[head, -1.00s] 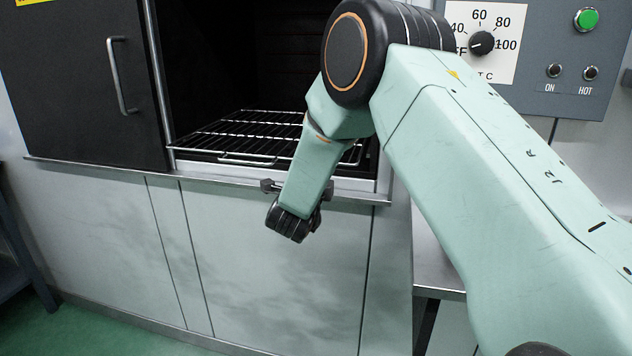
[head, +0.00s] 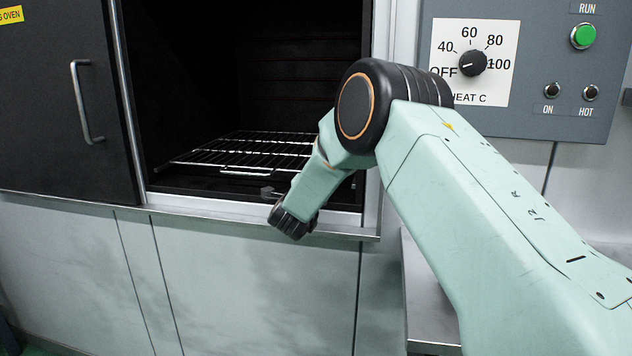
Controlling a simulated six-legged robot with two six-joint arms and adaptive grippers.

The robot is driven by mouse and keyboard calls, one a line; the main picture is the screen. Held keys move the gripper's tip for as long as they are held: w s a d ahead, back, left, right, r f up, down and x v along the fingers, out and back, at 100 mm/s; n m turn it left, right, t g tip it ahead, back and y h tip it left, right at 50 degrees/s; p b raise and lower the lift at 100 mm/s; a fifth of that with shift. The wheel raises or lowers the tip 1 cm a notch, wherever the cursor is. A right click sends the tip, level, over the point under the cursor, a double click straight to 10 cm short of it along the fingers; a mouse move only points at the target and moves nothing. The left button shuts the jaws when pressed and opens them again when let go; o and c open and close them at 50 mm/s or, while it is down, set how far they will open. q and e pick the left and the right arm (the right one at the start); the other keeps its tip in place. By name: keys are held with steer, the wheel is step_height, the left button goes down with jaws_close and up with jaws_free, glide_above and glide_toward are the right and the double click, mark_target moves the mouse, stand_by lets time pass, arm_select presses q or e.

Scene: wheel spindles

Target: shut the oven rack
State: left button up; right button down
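The oven rack (head: 228,154) is a wire grid low inside the dark oven opening (head: 285,60). Its front handle bar (head: 246,174) lies inside, behind the front sill (head: 230,205). My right arm reaches in from the right, and my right gripper (head: 268,192) is at the rack's front right, just above the sill. Its fingers are small, dark and partly hidden by the wrist, so their opening cannot be made out. Whether it touches the rack is unclear. My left gripper is out of view.
The dark oven door (head: 60,110) with its long handle (head: 84,102) stands at the left of the opening. A grey control panel (head: 520,110) with a dial and green button is at the right. A metal ledge (head: 430,300) juts out below it.

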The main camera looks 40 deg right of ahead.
steer(key=shift+d+r, duration=0.1)
steer(key=shift+r, duration=0.15)
steer(key=shift+r, duration=0.15)
stand_by(0.4)
